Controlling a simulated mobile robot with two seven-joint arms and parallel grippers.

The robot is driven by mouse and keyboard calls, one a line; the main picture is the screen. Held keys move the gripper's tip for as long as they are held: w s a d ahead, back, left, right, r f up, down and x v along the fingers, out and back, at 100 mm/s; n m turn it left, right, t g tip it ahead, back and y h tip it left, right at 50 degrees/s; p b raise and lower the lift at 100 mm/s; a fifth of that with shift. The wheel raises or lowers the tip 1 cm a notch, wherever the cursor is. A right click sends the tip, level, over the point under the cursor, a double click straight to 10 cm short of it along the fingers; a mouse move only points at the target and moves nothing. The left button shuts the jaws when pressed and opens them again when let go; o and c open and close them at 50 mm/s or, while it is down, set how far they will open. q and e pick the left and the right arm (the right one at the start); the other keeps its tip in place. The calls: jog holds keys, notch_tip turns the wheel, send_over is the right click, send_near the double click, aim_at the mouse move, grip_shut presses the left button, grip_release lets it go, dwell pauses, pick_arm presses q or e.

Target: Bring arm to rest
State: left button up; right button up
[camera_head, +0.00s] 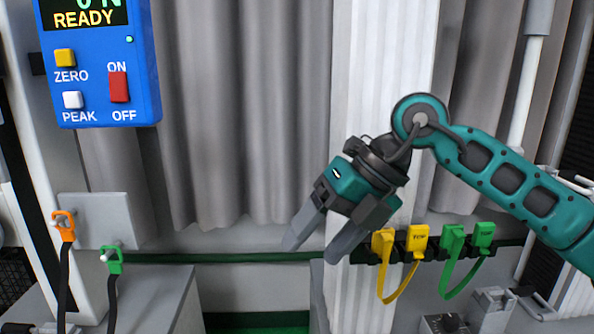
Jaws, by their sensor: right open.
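My right arm (510,178) comes in from the right edge, bends at a round joint, and reaches down to the left. My right gripper (308,250) is at its end, fingers pointing down and left. The two grey fingers are apart with nothing between them. It hangs in front of the white ribbed column and the grey curtain, left of the yellow connectors. My left gripper is not in view.
A blue control box (97,62) reading READY is at upper left. Below it hang an orange clip (64,226) and a green clip (112,260) on black straps. Yellow (383,246) and green connectors (453,240) with looped straps sit on a black rail right of my gripper.

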jog(key=s+a+m+g+y+p, duration=0.1)
jog(key=s+a+m+g+y, duration=0.3)
jog(key=a+y, duration=0.6)
jog(key=w+d+f+m+t+h+p, duration=0.15)
jog(key=d+f+m+t+h, duration=0.25)
jog(key=d+f+m+t, duration=0.55)
jog(key=w+d+f+m+t+h, duration=0.3)
jog(key=d+f+m+t, duration=0.2)
jog(key=m+t, duration=0.9)
jog(key=s+d+f+m+g+h, duration=0.4)
jog(key=s+f, duration=0.3)
jog(key=f, duration=0.3)
jog(key=s+d+f+m+g+h, duration=0.4)
jog(key=s+f, duration=0.4)
jog(key=f, duration=0.3)
jog(key=shift+d+m+g+p, duration=0.35)
jog(key=shift+d+m+g, duration=0.1)
jog(key=shift+d+m, duration=0.35)
jog(key=shift+a, duration=0.1)
